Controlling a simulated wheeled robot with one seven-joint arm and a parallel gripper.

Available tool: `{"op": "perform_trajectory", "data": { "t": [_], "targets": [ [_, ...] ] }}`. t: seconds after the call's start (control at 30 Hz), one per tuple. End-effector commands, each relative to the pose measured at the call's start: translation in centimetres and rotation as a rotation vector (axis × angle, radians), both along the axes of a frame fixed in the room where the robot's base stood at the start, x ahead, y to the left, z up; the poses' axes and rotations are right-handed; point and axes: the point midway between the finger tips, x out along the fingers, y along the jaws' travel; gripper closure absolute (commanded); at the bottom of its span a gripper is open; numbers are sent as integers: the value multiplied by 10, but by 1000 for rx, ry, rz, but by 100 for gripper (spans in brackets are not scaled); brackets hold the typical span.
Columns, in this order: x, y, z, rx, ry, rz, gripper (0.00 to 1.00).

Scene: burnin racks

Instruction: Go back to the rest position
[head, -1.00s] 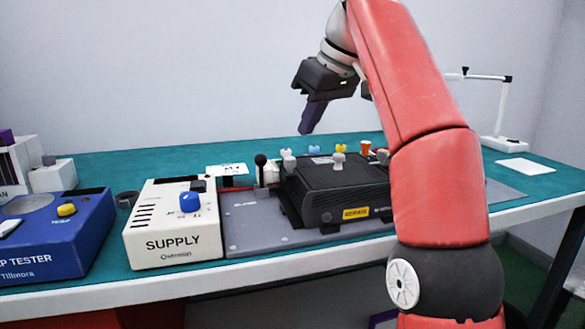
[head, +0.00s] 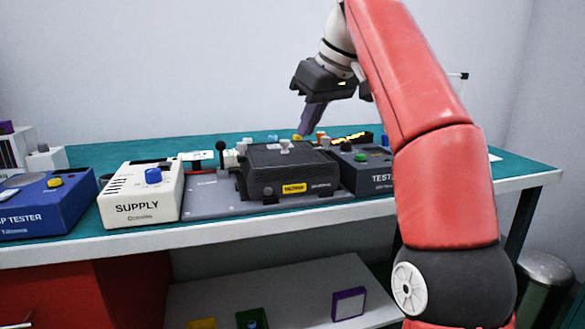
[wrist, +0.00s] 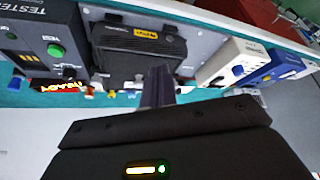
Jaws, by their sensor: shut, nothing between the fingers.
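My gripper (head: 311,119) is raised in the air above the back of the bench in the head view, with its dark fingers pointing down. The fingers also show in the wrist view (wrist: 158,86), closed together with nothing between them. My red arm stands in front of the right part of the bench and hides some of it.
The bench (head: 522,178) carries a blue tester (head: 45,213), a white supply box (head: 140,195), a black unit (head: 285,172) on a grey plate and a dark tester (head: 368,177). A shelf (head: 290,292) below holds small bins. A metal bin (head: 543,280) stands right.

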Motion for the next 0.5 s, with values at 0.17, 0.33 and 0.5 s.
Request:
{"op": "perform_trajectory", "data": {
  "t": [0.17, 0.33, 0.5],
  "targets": [
    [-6, 0, -3, -10, 2, -36, 100],
    [-15, -2, -9, -23, 5, -88, 100],
    [-30, -7, -21, -39, 7, -160, 100]
  ]
}}
